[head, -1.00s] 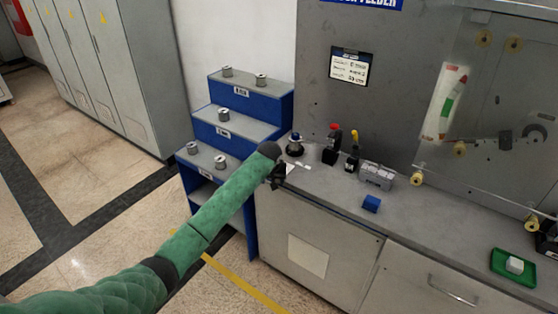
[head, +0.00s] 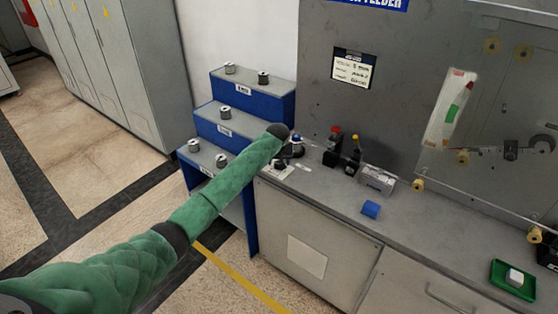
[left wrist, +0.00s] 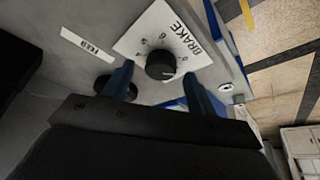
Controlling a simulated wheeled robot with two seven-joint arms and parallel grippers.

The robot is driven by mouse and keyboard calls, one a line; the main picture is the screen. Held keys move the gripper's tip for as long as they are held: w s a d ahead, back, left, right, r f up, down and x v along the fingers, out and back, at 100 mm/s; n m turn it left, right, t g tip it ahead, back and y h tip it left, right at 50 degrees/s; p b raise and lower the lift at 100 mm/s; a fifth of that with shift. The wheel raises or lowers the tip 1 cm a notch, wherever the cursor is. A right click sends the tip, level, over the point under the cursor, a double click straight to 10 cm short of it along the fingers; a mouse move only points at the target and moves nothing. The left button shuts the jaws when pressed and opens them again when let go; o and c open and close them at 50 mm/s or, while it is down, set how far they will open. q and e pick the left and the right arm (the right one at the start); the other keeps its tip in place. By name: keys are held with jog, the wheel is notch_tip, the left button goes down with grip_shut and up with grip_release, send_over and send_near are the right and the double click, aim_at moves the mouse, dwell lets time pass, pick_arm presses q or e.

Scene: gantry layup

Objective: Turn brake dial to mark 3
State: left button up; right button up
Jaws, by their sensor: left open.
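The brake dial (left wrist: 160,65) is a round black knob on a white plate marked BRAKE (left wrist: 190,40), seen in the left wrist view. In the head view the white plate (head: 277,169) shows at the left end of the counter, with the dial hidden by my arm. My left gripper (left wrist: 162,84) is open. In the left wrist view its two fingers stand on either side of the knob, below it in the picture; I cannot tell whether they touch it. In the head view the left gripper (head: 284,152) is mostly hidden behind my wrist. My right gripper is not in view.
A blue block (head: 371,209) and a green tray (head: 512,281) lie further right. Blue stepped shelving (head: 240,125) with spools stands left of the counter.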

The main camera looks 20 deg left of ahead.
pick_arm(q)
jog(key=shift+x, duration=0.75)
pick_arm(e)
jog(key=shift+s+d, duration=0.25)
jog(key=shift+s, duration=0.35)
pick_arm(q)
jog(key=shift+a, duration=0.1)
jog(key=shift+c, duration=0.4)
jog(key=c, duration=0.9)
